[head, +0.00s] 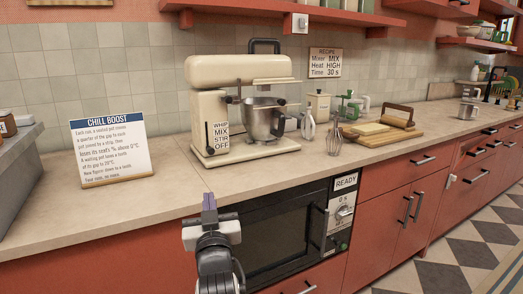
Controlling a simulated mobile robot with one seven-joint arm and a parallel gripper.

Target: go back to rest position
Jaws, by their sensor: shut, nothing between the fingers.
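My gripper (209,203) shows in the head view at the lower middle, in front of the counter's front edge. Its fingers are together and point up and away, with nothing between them. It is apart from the things on the counter. My arm comes up from the bottom edge below it.
A cream stand mixer (200,107) with a metal bowl (262,120) stands on the counter (165,205). A "CHILL BOOST" sign (111,150) stands at left. A black oven (275,243) is under the counter, right of my gripper. Tiled floor (450,255) is clear at lower right.

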